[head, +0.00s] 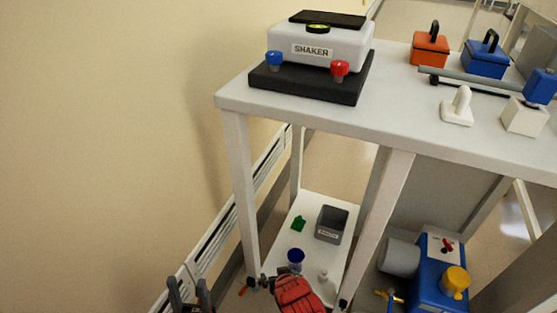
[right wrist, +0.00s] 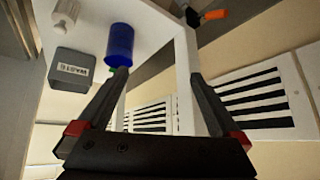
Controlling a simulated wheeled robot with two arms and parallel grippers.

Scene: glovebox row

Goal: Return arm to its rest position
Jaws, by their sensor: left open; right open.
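My left gripper (head: 190,292) shows at the bottom left of the head view, its two dark fingers apart and empty, near the wall. My right gripper (head: 281,274), below a red arm part, is at the near end of the table's lower shelf. The right wrist view shows its dark fingers (right wrist: 156,85) spread wide with nothing between them. A blue cup (head: 296,257) stands on the lower shelf close to the right gripper. In the right wrist view the cup (right wrist: 120,42) appears just beyond the tip of the left-hand finger; I cannot tell whether they touch.
The lower shelf (head: 311,209) also holds a grey waste bin (head: 332,224), a green piece (head: 298,223) and a small white bottle (head: 323,276). Table legs (head: 238,185) flank it. A shaker (head: 318,45) stands on the tabletop (head: 400,110). A blue machine (head: 432,275) is at right.

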